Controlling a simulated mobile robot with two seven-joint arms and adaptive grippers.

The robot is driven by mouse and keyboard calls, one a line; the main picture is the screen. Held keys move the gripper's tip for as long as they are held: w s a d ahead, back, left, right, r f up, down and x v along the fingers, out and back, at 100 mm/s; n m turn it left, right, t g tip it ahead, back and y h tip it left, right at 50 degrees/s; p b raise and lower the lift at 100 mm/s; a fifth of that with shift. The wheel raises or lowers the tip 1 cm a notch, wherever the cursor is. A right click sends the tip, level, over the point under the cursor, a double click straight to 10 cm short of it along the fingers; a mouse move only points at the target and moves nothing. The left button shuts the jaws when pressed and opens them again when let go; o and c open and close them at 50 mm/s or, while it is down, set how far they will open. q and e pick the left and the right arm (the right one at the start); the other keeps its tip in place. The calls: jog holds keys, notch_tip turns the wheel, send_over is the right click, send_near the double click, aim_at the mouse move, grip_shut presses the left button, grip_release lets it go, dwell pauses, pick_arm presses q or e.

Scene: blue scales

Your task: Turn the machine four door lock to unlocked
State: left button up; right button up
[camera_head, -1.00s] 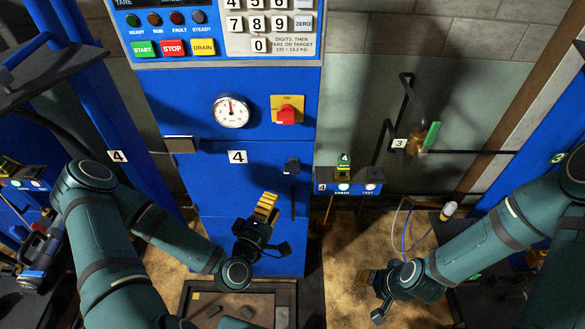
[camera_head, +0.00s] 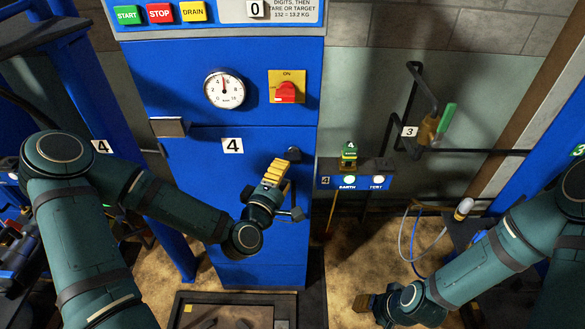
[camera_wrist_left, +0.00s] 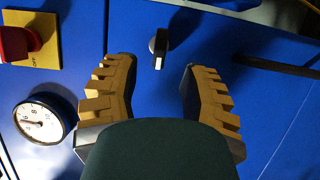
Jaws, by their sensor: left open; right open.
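The machine four door lock is a small black knob (camera_head: 294,154) on the blue door (camera_head: 205,180), right of the white "4" label. In the left wrist view the knob (camera_wrist_left: 159,47) has a pale mark on its end and lies ahead of the gap between the fingers. My left gripper (camera_head: 276,170), with yellow-tan ridged fingers, is open just below and left of the knob in the head view. Nothing is between its fingers (camera_wrist_left: 160,75), and they look apart from the knob. My right gripper (camera_head: 366,303) is open and empty, low over the floor at the right.
A red rotary switch on a yellow plate (camera_head: 287,88) and a round gauge (camera_head: 224,89) sit above the door. A small shelf with lit EARTH and TEST buttons (camera_head: 349,181) and a green lock stands right of the door. A tray (camera_head: 190,297) lies below.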

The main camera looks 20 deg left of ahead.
aim_at(292, 158)
pick_arm(q)
jog(key=shift+w+d+b, duration=0.25)
jog(key=shift+w+b, duration=0.25)
jog(key=shift+w, duration=1.05)
jog(key=shift+w+d+b, duration=0.2)
jog(key=shift+w+b, duration=0.25)
jog(key=shift+w, duration=1.05)
grip_shut()
